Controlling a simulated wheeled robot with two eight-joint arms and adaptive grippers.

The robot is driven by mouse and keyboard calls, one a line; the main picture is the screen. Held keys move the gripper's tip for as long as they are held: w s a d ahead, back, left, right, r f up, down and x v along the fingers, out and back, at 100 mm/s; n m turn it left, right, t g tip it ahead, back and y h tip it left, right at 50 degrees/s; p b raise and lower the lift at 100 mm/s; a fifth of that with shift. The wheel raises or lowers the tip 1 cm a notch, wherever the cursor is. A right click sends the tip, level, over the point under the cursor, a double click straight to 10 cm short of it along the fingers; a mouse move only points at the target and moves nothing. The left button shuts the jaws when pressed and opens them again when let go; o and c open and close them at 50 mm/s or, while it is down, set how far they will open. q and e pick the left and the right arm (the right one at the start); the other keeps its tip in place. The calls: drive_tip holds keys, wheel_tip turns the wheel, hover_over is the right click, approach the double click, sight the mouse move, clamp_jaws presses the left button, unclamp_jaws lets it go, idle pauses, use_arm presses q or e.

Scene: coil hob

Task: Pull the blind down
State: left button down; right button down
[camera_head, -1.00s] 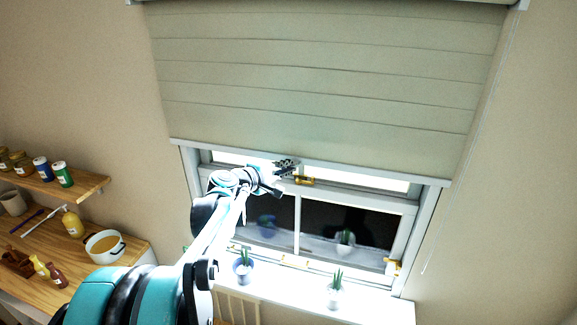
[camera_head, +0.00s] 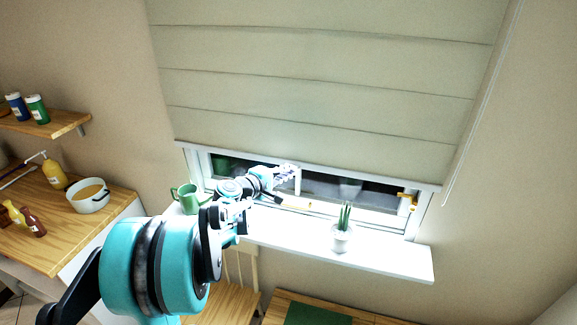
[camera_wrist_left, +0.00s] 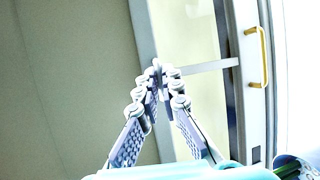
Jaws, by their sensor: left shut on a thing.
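The pale green blind (camera_head: 320,90) hangs over the upper window, with its white bottom rail (camera_head: 370,175) just above the lower part of the panes. My left gripper (camera_head: 288,171) is at the middle of this rail. In the left wrist view, its fingers (camera_wrist_left: 157,72) come together at the rail (camera_wrist_left: 145,30), with the blind's cloth (camera_wrist_left: 70,90) on the left. The gripper is shut on the rail; the exact contact is partly hidden by the fingers. My right gripper is not in view.
A potted plant (camera_head: 342,232) and a green mug (camera_head: 187,198) stand on the white sill (camera_head: 390,256). A thin cord (camera_head: 483,100) hangs at the blind's right.

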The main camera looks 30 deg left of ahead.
use_arm(q)
wheel_tip(320, 180, down, 5)
drive_tip(key=b, duration=0.2)
drive_tip(key=shift+s+f+b, duration=0.1)
drive_tip(key=shift+b, duration=0.3)
drive_tip(key=c, duration=2)
unclamp_jaws()
drive_tip(key=v, duration=1.2)
